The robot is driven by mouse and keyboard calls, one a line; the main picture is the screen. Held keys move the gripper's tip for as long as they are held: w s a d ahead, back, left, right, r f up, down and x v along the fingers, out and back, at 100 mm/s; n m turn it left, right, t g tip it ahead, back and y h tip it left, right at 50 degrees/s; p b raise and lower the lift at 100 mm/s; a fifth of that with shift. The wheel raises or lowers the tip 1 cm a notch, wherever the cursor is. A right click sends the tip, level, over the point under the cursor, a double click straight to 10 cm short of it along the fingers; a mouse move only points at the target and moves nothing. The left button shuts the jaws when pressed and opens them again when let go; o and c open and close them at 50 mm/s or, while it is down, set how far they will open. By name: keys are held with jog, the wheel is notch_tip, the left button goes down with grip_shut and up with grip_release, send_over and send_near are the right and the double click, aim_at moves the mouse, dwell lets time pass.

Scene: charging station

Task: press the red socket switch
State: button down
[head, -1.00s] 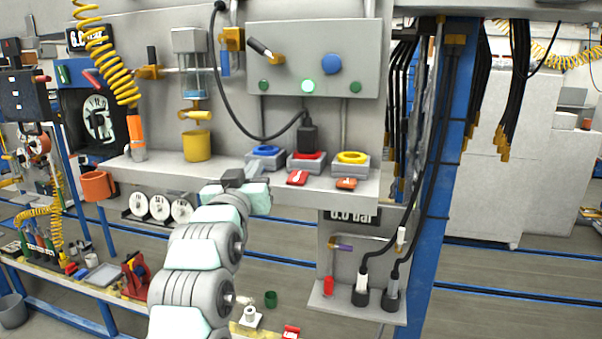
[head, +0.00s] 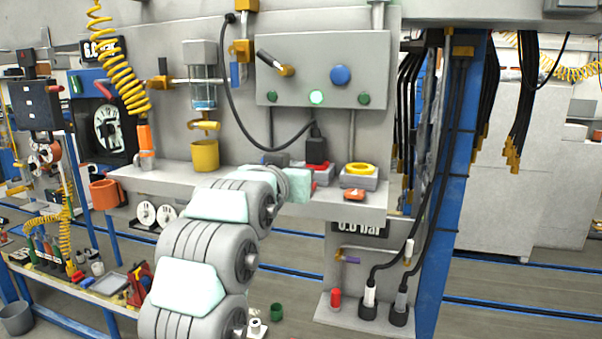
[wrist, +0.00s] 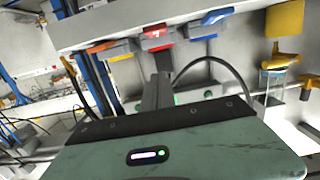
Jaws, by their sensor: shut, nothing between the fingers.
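In the head view, the red socket (head: 323,173) stands on the shelf with a black plug (head: 317,150) in it. Its red switch is hidden behind my arm there. In the wrist view, which looks upside down, the red switch (wrist: 157,32) shows on the shelf's edge with a white mark on it. My gripper (wrist: 158,80) is shut and empty, its fingers pointing towards the red switch with their tips close to it. Whether they touch it I cannot tell.
The yellow socket (head: 358,171) and its orange switch (head: 354,195) are to the right of the red socket. A blue switch (wrist: 210,20) shows beside the red one in the wrist view. A yellow cup (head: 205,156) stands left on the shelf. A grey panel (head: 310,70) hangs above.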

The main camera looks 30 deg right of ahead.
jog(key=p+x, duration=0.3)
jog(key=x, duration=0.4)
jog(key=shift+w+d+r, duration=0.15)
jog(key=shift+w+d, duration=0.1)
jog(key=shift+d, duration=0.1)
jog(key=f, duration=0.1)
jog(key=f+p, duration=0.1)
jog(key=w+f, duration=0.1)
jog(key=shift+d+f, duration=0.1)
jog(key=shift+d, duration=0.3)
jog(key=shift+f+p, duration=0.35)
jog(key=shift+f, duration=0.2)
jog(key=shift+f, duration=0.1)
jog(key=shift+w+d+f+g+y+b, duration=0.1)
jog(key=shift+w+f+g+y+b, duration=0.15)
jog(key=shift+b, duration=0.2)
jog(key=shift+s, duration=0.1)
jog(key=shift+r, duration=0.1)
